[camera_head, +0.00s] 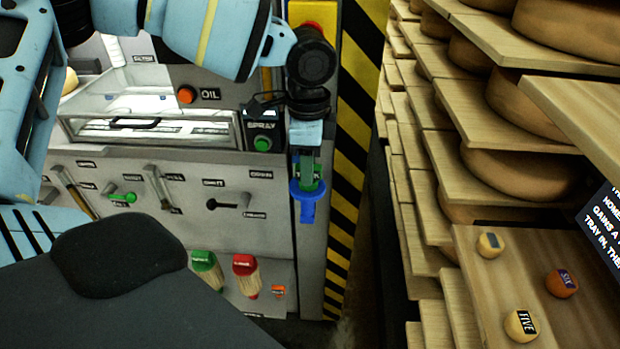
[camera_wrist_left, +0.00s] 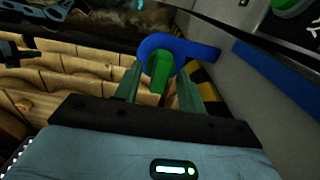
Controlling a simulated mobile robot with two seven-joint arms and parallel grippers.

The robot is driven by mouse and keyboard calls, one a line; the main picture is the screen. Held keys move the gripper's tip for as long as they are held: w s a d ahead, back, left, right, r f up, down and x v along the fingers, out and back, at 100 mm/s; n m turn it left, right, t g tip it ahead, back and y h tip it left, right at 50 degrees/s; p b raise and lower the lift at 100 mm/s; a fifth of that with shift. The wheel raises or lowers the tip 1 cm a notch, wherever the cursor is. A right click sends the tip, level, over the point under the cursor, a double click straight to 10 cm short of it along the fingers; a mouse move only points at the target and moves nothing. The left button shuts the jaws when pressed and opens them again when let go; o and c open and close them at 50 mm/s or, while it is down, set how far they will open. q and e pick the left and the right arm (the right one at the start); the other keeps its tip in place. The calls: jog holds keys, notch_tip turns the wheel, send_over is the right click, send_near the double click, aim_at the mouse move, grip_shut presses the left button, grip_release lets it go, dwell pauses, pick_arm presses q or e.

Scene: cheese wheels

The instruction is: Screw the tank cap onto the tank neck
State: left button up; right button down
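A blue round piece with a flat tab (camera_head: 307,210) is at the right edge of the grey machine panel; it also shows in the left wrist view (camera_wrist_left: 200,52). A green knob-like part (camera_wrist_left: 159,73) stands out from its middle. I take the green part as the tank cap and the blue piece as belonging to the tank neck, but cannot tell for sure, nor how well they are seated. My left gripper (camera_head: 308,172) points down at them. In the left wrist view its fingers (camera_wrist_left: 160,75) stand on both sides of the green part, with narrow gaps. My right gripper is not in view.
The machine panel (camera_head: 150,225) has levers, an orange OIL button (camera_head: 186,95) and a green SPRAY button (camera_head: 262,143). A yellow-black striped post (camera_head: 358,100) stands right of the gripper. Wooden shelves with cheese wheels (camera_head: 520,175) fill the right side.

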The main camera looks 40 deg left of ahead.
pick_arm(q)
jog(key=shift+f, duration=0.35)
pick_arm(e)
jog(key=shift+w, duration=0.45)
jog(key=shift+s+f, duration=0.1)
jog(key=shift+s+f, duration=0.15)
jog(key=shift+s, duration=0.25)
